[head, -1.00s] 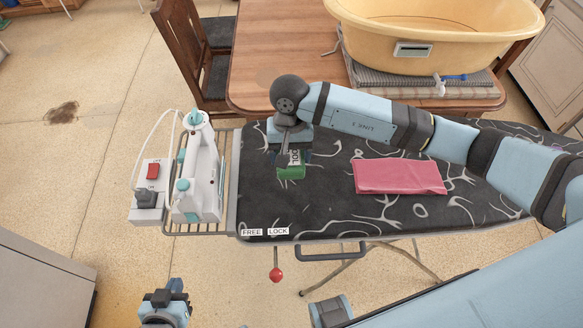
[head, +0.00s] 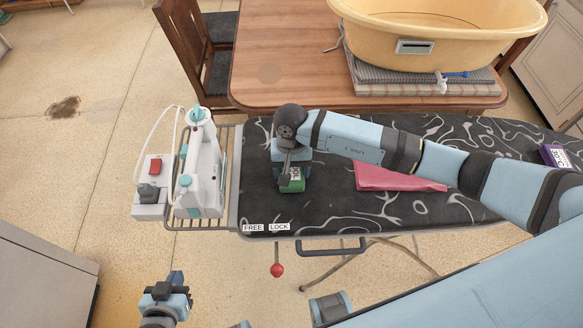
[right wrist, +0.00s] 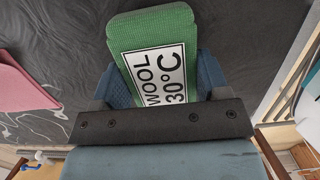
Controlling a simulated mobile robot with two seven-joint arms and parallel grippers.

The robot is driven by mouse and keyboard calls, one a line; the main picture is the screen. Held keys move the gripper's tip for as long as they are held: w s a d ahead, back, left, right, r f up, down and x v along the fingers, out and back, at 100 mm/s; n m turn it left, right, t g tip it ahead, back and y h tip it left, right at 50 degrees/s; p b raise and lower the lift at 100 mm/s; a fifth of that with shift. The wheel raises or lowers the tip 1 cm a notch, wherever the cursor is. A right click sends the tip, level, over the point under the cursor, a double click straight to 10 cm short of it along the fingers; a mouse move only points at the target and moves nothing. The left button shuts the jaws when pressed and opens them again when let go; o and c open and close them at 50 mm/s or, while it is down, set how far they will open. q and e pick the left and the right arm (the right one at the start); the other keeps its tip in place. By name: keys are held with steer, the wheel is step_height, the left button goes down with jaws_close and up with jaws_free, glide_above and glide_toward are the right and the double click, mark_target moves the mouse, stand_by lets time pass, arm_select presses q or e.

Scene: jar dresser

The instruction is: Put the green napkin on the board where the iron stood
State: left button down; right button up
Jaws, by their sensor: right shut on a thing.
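The green napkin (head: 293,187) is a small folded block with a white label; in the right wrist view (right wrist: 140,28) the label reads WOOL 30°C. My right gripper (right wrist: 160,85) is shut on it, a blue finger on each side. It is over the left part of the dark patterned ironing board (head: 330,215); I cannot tell whether the napkin touches the board. The white and teal iron (head: 203,170) stands on the wire rack (head: 228,150) at the board's left end. My left gripper (head: 172,288) is low in the head view, away from the board; its jaws are unclear.
A pink cloth (head: 385,180) lies on the board right of the napkin, partly behind my right arm. A purple labelled item (head: 557,156) lies at the far right. A wooden table (head: 290,75) with a yellow tub (head: 440,30) stands behind. A red knob (head: 277,270) hangs below the front edge.

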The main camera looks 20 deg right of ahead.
steer(key=o, duration=0.9)
arm_select(q)
steer(key=shift+s+f, duration=0.1)
steer(key=shift+f, duration=0.15)
arm_select(e)
steer(key=shift+r+p, duration=0.15)
steer(key=shift+p, duration=0.15)
arm_select(q)
steer(key=shift+f+b, duration=0.8)
steer(key=shift+b, duration=0.25)
arm_select(e)
step_height(320, 180, up, 12)
steer(key=w, duration=0.1)
steer(key=shift+w+d, duration=0.25)
steer(key=shift+w, duration=0.1)
steer(key=shift+s+f, duration=0.1)
steer(key=shift+f, duration=0.1)
